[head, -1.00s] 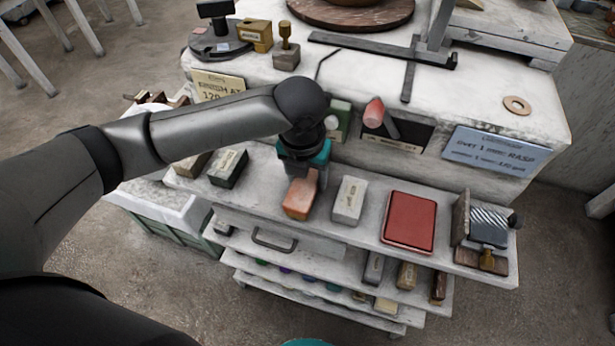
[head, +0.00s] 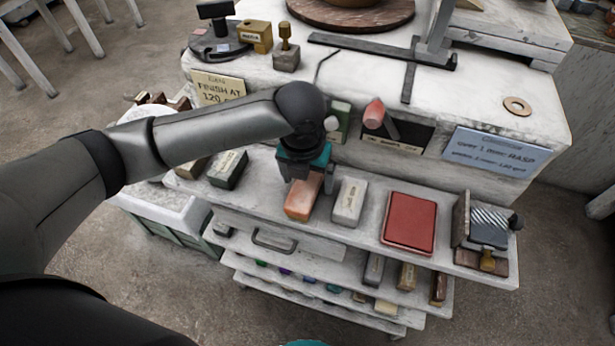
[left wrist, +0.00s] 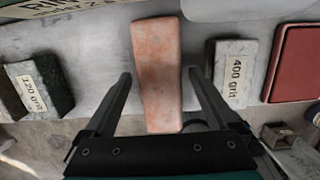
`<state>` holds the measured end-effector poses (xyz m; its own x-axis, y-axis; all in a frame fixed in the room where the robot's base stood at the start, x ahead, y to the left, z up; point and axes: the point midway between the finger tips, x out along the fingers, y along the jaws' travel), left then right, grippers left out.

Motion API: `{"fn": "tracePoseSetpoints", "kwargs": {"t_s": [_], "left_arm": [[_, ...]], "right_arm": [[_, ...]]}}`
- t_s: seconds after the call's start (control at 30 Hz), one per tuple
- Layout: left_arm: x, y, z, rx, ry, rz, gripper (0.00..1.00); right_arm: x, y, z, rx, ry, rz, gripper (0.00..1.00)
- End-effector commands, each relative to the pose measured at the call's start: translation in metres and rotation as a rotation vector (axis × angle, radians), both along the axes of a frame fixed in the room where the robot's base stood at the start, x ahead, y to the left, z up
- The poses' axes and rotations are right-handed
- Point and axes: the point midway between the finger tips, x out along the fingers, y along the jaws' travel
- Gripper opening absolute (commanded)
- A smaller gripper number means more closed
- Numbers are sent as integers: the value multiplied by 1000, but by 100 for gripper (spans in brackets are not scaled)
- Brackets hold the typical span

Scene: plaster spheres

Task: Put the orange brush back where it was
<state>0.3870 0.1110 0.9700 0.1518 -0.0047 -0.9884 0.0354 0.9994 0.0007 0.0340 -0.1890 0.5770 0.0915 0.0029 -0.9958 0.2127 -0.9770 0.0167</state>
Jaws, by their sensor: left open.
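The orange brush (head: 301,204), a worn orange block with no bristles showing, lies flat on the white upper shelf (head: 365,230). It also shows in the left wrist view (left wrist: 157,60), lengthwise between my finger bars. My left gripper (head: 304,178) is open above the brush's far part, one finger on each side. In the left wrist view, the gripper (left wrist: 158,75) shows clear gaps between both fingers and the block. The gripper hides part of the brush in the head view. My right gripper does not show.
A grey 400 grit block (head: 349,201) lies close to the right, then a red pad (head: 409,222). A dark 120 grit block (head: 228,168) lies to the left. Behind the shelf, an upright face holds a slot with an orange-tipped tool (head: 374,114).

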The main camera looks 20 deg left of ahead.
Motion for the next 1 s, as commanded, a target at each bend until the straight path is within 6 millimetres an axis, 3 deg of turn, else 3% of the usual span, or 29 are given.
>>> {"fn": "tracePoseSetpoints", "kwargs": {"t_s": [0.17, 0.4, 0.6, 1.0], "left_arm": [[-2, 0, 24, -1, -5, 0, 92], [-9, 0, 76, -1, -6, 0, 92], [-15, 1, 108, 0, -4, 1, 92], [-18, 1, 120, 0, 0, 2, 92]], "right_arm": [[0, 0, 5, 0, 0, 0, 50], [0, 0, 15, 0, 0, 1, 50], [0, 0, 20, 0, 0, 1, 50], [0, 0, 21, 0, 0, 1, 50]]}}
